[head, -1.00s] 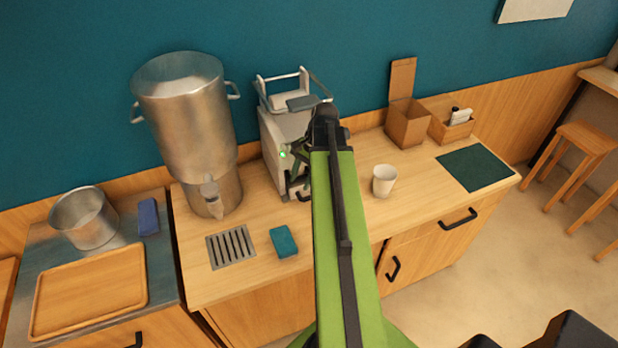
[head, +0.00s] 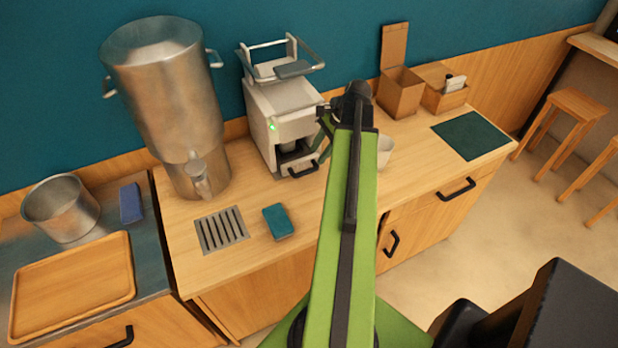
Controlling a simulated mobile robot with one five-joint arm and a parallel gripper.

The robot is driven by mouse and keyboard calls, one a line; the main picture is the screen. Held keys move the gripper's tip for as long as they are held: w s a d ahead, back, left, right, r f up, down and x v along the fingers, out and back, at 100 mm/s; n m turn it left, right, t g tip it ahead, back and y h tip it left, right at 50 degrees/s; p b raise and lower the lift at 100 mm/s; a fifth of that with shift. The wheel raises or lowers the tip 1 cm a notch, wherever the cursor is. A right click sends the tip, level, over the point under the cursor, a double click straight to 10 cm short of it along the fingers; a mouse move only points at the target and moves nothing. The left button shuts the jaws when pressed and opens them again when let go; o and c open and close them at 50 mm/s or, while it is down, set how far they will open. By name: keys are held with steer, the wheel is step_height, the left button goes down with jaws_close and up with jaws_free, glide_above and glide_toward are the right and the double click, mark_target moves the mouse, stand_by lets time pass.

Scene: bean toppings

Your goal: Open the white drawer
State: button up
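A white machine (head: 283,103) stands on the wooden counter against the teal wall. It has a green light on its front and a grey loop rail on top. My gripper (head: 325,130) shows only as dark green pieces beside the machine's right front edge, above and right of the handle. Its fingertips are mostly hidden, so its opening is unclear.
A large steel dispenser (head: 172,95) stands left of the machine. A teal sponge (head: 278,222) and a drain grate (head: 221,230) lie in front. A white cup (head: 385,150) is partly behind my arm. Cardboard boxes (head: 400,92) stand at the back right.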

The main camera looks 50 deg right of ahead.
mark_target(309, 170)
steer(key=b+x, duration=0.6)
steer(key=x, duration=0.2)
steer(key=shift+f, duration=0.15)
steer(key=shift+w, duration=0.1)
jaws_close()
stand_by(0.9)
